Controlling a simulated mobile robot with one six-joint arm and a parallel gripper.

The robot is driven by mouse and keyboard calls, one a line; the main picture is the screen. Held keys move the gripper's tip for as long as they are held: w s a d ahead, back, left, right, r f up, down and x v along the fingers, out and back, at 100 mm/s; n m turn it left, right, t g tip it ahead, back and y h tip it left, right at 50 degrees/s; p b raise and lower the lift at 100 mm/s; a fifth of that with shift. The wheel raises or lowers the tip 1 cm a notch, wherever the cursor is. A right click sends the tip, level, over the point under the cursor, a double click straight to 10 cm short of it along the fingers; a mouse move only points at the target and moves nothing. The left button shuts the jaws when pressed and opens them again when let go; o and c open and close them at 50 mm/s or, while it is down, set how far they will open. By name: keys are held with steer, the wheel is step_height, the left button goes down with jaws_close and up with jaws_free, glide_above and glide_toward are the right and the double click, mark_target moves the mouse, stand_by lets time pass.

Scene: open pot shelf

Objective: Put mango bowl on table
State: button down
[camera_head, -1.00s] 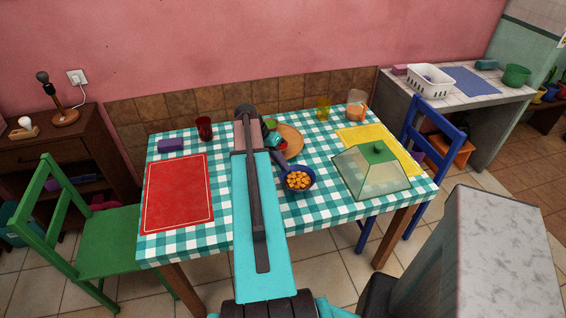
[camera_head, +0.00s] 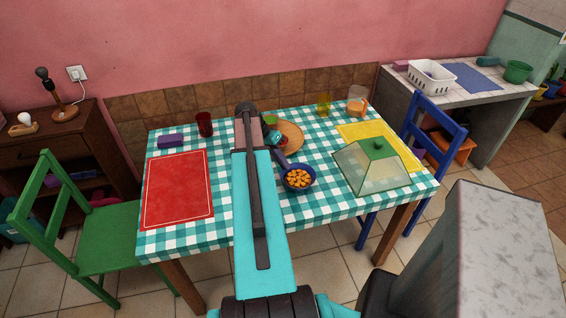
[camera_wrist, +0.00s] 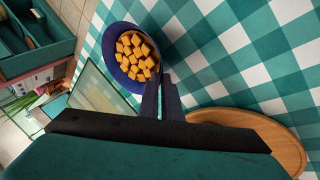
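The mango bowl (camera_head: 311,182) is dark blue and full of orange cubes. In the head view it is over the near middle of the checkered table (camera_head: 330,208); I cannot tell whether it rests on the cloth or hangs just above it. In the wrist view the bowl (camera_wrist: 113,76) is at the upper left. My gripper (camera_wrist: 163,82) has its two dark fingers close together at the bowl's rim and appears shut on it. In the head view the gripper (camera_head: 285,160) reaches the bowl from its upper left, and my arm hides part of the table.
A glass cover with green knob (camera_head: 372,172) stands right of the bowl. A round wooden board (camera_head: 292,131) lies behind it. A red mat (camera_head: 178,188), red cup (camera_head: 204,124), yellow cup (camera_head: 323,103) and purple block (camera_head: 170,141) are also on the table. The front strip is clear.

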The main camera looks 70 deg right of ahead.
steer(key=shift+f, duration=0.3)
steer(key=c, duration=1.9)
jaws_free()
steer(key=b+v, duration=0.3)
steer(key=v, duration=1)
steer(key=shift+w+r, duration=0.15)
steer(key=shift+r, duration=0.25)
steer(key=shift+a, duration=0.1)
